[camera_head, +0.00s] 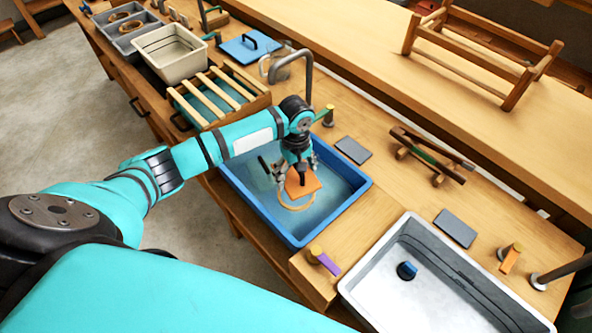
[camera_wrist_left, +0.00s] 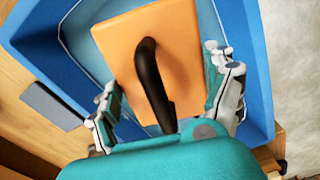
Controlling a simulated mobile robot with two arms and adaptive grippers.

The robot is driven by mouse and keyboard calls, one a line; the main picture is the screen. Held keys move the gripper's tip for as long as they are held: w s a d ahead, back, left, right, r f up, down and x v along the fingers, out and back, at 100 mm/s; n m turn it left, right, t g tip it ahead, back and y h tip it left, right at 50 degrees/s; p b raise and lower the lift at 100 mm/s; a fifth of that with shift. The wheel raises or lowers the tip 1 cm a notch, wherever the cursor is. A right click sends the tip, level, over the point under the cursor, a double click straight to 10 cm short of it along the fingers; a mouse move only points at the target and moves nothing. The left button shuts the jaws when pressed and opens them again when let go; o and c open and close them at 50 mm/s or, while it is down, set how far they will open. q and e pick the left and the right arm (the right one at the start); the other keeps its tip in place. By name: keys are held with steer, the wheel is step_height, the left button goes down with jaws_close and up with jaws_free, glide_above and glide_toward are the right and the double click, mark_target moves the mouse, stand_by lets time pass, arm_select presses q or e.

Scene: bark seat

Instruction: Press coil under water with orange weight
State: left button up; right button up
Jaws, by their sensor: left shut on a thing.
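The orange weight (camera_head: 303,188), a flat block with a black handle, is in the blue basin (camera_head: 356,197) of water. It also fills the middle of the left wrist view (camera_wrist_left: 180,45), with its black handle (camera_wrist_left: 150,75) facing the camera. My left gripper (camera_head: 300,173) is over the weight and shut on it, its two fingers on either side in the wrist view. The pale tan coil (camera_head: 296,206) shows as a ring edge beside and under the weight; the rest is hidden. I cannot tell whether weight and coil touch. My right gripper is not in view.
A slatted rack (camera_head: 215,95) and a cream bin (camera_head: 170,50) are beyond the basin. A tap (camera_head: 308,75) rises behind it. A grey pad (camera_head: 353,150) lies beside its far rim.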

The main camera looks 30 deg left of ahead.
arm_select(q)
steer(key=shift+f+b, duration=0.45)
steer(key=shift+f, duration=1.05)
step_height(320, 180, down, 7)
steer(key=b, duration=0.2)
steer(key=shift+b, duration=0.4)
steer(key=shift+f+b, duration=1.15)
steer(key=shift+f, duration=1.25)
steer(key=o, duration=1.5)
steer(key=shift+s, duration=0.1)
